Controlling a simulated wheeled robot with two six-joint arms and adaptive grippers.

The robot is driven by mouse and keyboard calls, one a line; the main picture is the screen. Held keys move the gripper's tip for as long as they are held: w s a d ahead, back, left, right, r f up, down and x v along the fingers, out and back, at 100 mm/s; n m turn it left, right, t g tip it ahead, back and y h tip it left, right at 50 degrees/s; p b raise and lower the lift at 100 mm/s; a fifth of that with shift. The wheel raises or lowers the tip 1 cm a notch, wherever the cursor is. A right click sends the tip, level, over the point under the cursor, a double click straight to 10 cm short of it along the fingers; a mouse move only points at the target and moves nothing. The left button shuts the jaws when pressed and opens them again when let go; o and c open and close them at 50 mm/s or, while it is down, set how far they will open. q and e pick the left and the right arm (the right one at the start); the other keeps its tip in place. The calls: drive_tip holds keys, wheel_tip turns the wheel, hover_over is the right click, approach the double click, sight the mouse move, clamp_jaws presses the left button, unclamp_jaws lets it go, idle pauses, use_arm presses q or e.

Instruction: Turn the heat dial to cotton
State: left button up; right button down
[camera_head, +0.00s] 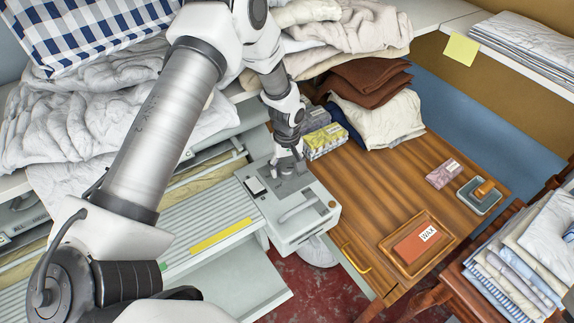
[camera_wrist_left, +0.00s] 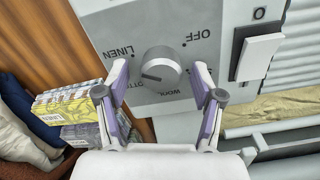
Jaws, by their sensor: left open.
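The grey heat dial (camera_wrist_left: 163,66) sits on the ironer's control panel (camera_wrist_left: 105,15); its dark pointer line aims left and slightly down in the wrist view. LINEN, OFF and WOOL labels show upside down around it. A partly covered label at lower left seems to be COTTON; another on the right is mostly hidden. My left gripper (camera_wrist_left: 160,72) is open, its two purple-lined fingers on either side of the dial, apart from it in the picture. In the head view my left gripper (camera_head: 288,163) hangs over the panel and covers the dial. My right gripper is not in view.
A white rocker switch (camera_wrist_left: 257,57) marked 0 is beside the dial. Yellow and grey boxes (camera_head: 325,140) and folded brown cloths (camera_head: 370,85) stand close behind. The wooden table (camera_head: 360,190) holds a red wax block (camera_head: 413,244); its middle is clear.

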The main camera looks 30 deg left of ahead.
use_arm(q)
drive_tip(key=shift+s, duration=0.15)
drive_tip(key=c, duration=1.1)
drive_tip(key=shift+c, duration=0.2)
drive_tip(key=shift+m, duration=0.3)
drive_tip(key=m+b, duration=0.1)
drive_tip(key=m, duration=0.4)
drive_tip(key=shift+s, duration=0.1)
drive_tip(key=m+b, duration=0.1)
drive_tip(key=m, duration=0.5)
drive_tip(key=shift+f, duration=0.1)
drive_tip(key=m+b, duration=0.1)
drive_tip(key=m, duration=0.5)
drive_tip(key=shift+m, duration=0.4)
drive_tip(key=m, duration=0.5)
drive_tip(key=shift+b, duration=0.3)
drive_tip(key=shift+m, duration=0.3)
